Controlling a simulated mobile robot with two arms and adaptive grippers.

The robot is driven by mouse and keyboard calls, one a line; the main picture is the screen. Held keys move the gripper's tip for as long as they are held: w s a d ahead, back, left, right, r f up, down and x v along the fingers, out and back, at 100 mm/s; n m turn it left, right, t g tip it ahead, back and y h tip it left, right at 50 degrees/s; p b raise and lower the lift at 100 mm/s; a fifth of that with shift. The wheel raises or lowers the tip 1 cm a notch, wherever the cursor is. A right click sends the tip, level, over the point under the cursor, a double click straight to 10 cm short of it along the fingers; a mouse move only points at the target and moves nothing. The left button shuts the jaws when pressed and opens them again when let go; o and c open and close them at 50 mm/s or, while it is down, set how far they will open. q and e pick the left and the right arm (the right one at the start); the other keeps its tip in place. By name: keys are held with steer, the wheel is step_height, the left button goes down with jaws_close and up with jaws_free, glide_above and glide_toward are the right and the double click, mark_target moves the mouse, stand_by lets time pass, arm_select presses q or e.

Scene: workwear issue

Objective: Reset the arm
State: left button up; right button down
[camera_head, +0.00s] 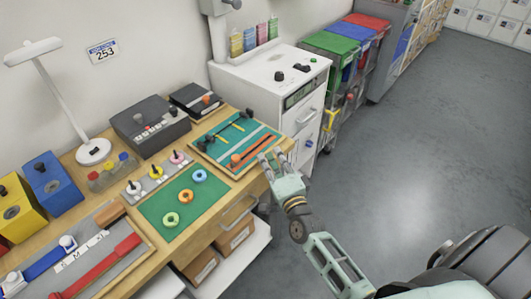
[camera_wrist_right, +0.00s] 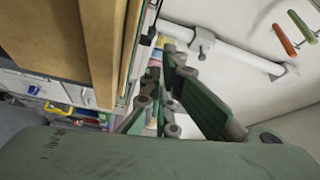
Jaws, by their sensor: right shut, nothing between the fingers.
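My right arm reaches up from the lower right in the head view. Its pale green gripper (camera_head: 270,160) is shut and empty, at the right front corner of the wooden workbench (camera_head: 228,208). It is close to the tray with the teal mat (camera_head: 211,155); I cannot tell whether it touches the bench edge. In the right wrist view the gripper's fingers (camera_wrist_right: 165,78) point away from the camera, with nothing held and a brown wooden panel close on the left. My left gripper is not in view.
A green mat (camera_head: 164,220) with colored rings lies on the bench. A white lamp (camera_head: 94,150) stands at the back left. A white cabinet (camera_head: 255,103) stands beyond the bench, with lidded bins (camera_head: 335,46) farther right. The grey floor (camera_head: 410,140) at right is clear.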

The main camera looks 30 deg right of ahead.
steer(key=s+a, duration=0.2)
steer(key=s, duration=0.4)
steer(key=s+a+f+n+g+y, duration=0.1)
steer(key=s+a+f+n+g, duration=0.2)
steer(key=f, duration=0.8)
steer(key=s+f+n+g+y, duration=0.1)
steer(key=s+f+n+g, duration=0.3)
steer(key=f, duration=0.6)
steer(key=s+a+f+n+g, duration=0.1)
steer(key=s+a+f+n, duration=0.3)
steer(key=f, duration=0.7)
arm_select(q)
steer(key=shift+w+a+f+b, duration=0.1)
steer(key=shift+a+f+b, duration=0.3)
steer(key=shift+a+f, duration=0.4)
arm_select(e)
steer(key=s+f+n+g, duration=0.2)
steer(key=s+f, duration=0.4)
steer(key=s, duration=0.5)
steer(key=s+d+f+n+g, duration=0.1)
steer(key=s+f+n+g, duration=0.2)
steer(key=s+f, duration=0.3)
steer(key=s+d+f+n+g, duration=0.1)
steer(key=s+f+n+g, duration=0.2)
steer(key=s, duration=1.3)
step_height(320, 180, down, 3)
steer(key=shift+d+f+g, duration=0.1)
steer(key=shift+d+g, duration=0.15)
steer(key=shift+g, duration=0.65)
